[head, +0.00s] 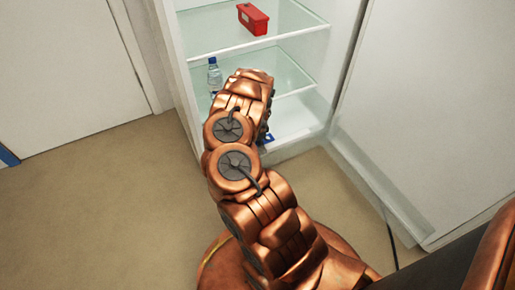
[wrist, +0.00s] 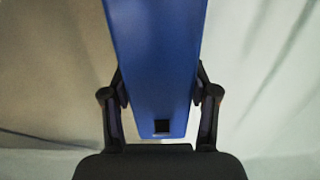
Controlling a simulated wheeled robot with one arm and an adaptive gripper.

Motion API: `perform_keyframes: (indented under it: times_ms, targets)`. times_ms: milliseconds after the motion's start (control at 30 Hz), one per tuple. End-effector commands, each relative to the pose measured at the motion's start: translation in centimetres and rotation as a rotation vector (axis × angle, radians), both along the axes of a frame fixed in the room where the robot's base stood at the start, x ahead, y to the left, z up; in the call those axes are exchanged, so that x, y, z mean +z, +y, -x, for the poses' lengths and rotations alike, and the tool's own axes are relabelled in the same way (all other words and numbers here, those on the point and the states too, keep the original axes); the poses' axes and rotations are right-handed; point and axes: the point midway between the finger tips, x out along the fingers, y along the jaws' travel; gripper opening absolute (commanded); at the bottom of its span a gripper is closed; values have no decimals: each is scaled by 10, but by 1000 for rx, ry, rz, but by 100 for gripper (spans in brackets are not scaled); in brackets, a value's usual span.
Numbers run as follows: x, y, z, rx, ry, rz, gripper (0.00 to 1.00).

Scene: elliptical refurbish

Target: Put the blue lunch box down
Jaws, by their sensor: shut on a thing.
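The blue lunch box (wrist: 155,60) fills the middle of the wrist view, with a small dark square near its lower end. My gripper (wrist: 160,95) is shut on it, with one black finger against each side. In the head view my copper arm reaches into the lower part of the open fridge and hides the gripper. Only a small blue patch of the lunch box (head: 267,138) shows beside the arm, low in the fridge. I cannot tell whether the box touches the fridge floor.
The open fridge has glass shelves. A red box (head: 253,19) sits on the upper shelf (head: 290,30). A water bottle (head: 214,76) stands on the shelf below, left of my arm. The fridge door (head: 420,120) stands open at right. The floor at left is clear.

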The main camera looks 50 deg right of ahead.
Motion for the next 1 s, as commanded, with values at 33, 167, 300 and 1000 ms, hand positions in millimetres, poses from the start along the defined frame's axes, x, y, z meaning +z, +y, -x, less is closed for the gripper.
perform_keyframes:
  times_ms: [33, 167, 300, 1000]
  targets:
    - [-2, -1, 0, 0, -1, 1, 0]
    - [0, -1, 0, -1, -1, 0, 0]
    - [-2, -1, 0, -1, 0, 0, 0]
    - [-1, 0, 0, -1, 0, 0, 84]
